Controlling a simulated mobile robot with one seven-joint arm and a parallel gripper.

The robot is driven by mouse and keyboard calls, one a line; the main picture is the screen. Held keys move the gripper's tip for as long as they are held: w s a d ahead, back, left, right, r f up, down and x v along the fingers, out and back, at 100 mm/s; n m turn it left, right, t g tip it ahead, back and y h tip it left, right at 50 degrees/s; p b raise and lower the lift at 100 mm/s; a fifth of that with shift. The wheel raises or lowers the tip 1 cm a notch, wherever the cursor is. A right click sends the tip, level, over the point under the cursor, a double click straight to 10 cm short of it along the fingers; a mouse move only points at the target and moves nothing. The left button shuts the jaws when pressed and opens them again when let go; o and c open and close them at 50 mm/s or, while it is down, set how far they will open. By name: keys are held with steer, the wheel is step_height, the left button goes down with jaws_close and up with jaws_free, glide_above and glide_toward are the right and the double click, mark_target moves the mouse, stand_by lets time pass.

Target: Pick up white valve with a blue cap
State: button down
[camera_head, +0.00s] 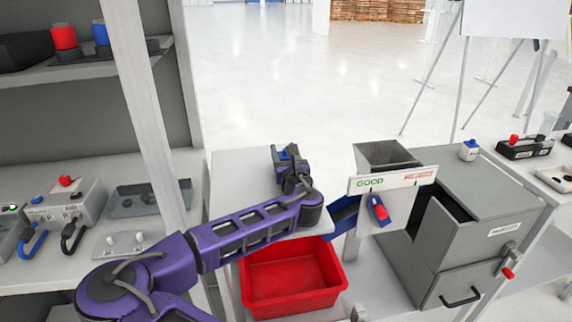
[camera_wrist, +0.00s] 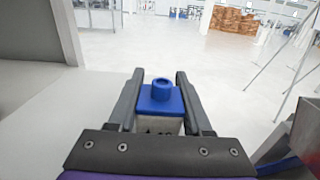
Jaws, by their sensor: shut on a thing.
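My gripper (camera_head: 286,154) is at the end of my purple arm, above the grey table surface. In the wrist view its two dark fingers (camera_wrist: 160,82) stand on either side of a valve with a blue cap (camera_wrist: 160,97) and a pale body, and they are shut on it. The valve's lower part is hidden by the gripper. In the head view only a bit of blue shows at the gripper. Another small white piece with a blue top (camera_head: 469,151) stands on the grey machine box at the right.
A red bin (camera_head: 290,275) is below my arm. A grey hopper with a "GOOD" sign (camera_head: 392,182) and a grey cabinet (camera_head: 460,235) stand to the right. A shelf unit (camera_head: 150,100) is at the left. Open floor lies beyond the table.

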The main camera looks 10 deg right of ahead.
step_height(320, 180, up, 10)
steer(key=p, duration=0.2)
stand_by(0.4)
